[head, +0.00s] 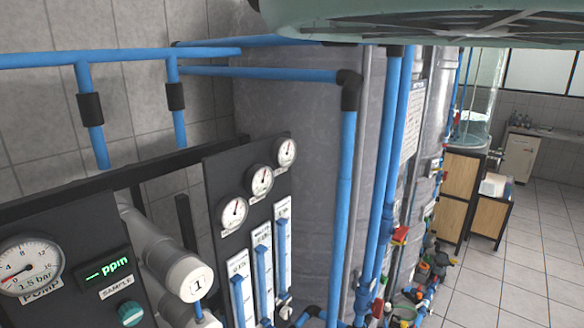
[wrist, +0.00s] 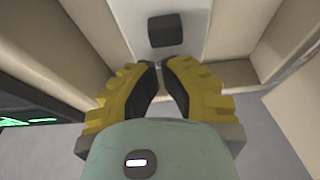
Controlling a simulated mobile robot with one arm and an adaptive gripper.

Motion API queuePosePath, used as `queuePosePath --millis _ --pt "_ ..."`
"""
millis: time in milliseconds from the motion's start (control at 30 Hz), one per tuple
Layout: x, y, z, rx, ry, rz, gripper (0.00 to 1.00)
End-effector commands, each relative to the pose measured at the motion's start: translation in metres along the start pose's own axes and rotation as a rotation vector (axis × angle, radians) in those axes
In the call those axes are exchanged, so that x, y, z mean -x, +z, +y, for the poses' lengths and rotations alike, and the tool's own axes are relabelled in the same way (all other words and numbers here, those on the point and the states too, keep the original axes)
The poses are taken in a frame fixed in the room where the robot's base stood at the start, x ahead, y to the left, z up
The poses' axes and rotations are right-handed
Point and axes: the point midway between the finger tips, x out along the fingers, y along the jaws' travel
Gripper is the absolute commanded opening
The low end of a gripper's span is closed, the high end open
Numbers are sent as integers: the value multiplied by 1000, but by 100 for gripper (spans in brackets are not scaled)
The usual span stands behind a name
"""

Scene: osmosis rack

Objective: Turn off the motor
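No part that I can surely name as the motor or its switch shows. In the head view a dark control panel (head: 60,215) stands at the lower left. It carries a round bar gauge (head: 28,262) labelled PUMP, a green ppm display (head: 107,267) labelled SAMPLE, and a teal knob (head: 130,313). My gripper is not visible in the head view.
Blue pipes (head: 345,200) run across and down in front of a large grey tank (head: 290,110). A second panel holds three gauges (head: 261,180) and flow tubes (head: 262,265). Open tiled floor (head: 510,270) lies right. In the wrist view, beige walls (wrist: 85,35) flank my gripper.

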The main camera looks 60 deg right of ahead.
Motion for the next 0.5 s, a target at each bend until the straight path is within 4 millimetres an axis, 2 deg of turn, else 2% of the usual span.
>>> queuePosePath --millis 500 --pt "3 8 0 1 -2 1 0"
